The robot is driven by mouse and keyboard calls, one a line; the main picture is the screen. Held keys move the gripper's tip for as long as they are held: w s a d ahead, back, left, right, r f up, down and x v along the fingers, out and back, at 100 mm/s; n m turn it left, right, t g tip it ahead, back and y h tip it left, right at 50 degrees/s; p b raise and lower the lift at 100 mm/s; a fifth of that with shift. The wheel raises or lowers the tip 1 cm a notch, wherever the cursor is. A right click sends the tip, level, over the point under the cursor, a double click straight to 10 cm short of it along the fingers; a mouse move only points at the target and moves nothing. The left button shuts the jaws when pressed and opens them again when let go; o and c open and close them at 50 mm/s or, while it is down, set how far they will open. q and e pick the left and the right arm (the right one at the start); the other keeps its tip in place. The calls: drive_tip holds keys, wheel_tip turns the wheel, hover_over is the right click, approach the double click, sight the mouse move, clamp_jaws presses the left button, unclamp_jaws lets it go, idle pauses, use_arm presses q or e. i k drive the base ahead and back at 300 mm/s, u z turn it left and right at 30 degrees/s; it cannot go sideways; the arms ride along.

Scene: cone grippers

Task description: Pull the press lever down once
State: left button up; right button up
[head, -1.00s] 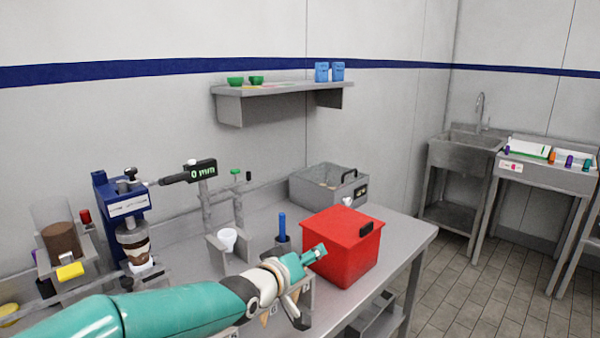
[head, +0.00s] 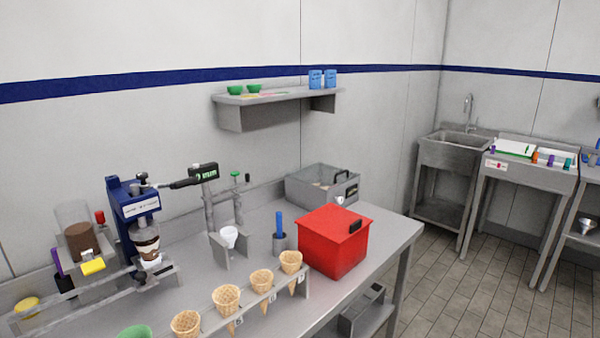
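A blue press-like machine (head: 132,205) stands at the left of the steel counter, with a brown-and-white cup-shaped part (head: 146,240) under its head. A thin rod with a black grip, the lever (head: 180,184), sticks out near its top to the right, roughly level. The grip's right end overlaps a black display box (head: 204,172) with green characters too small to read. I cannot tell whether lever and display post touch. Neither of my grippers is in view, and nothing is seen touching the lever.
A rack holds several waffle cones (head: 226,298) along the front. A red box (head: 334,240) and a grey bin (head: 322,186) stand to the right. A white cup (head: 229,237) and a blue-handled tool (head: 279,226) sit mid-counter. A green rounded thing (head: 135,331) is cut off below.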

sight(181, 182)
drive_tip(key=k, duration=1.15)
drive_tip(key=u, duration=0.5)
drive_tip(key=i, duration=0.75)
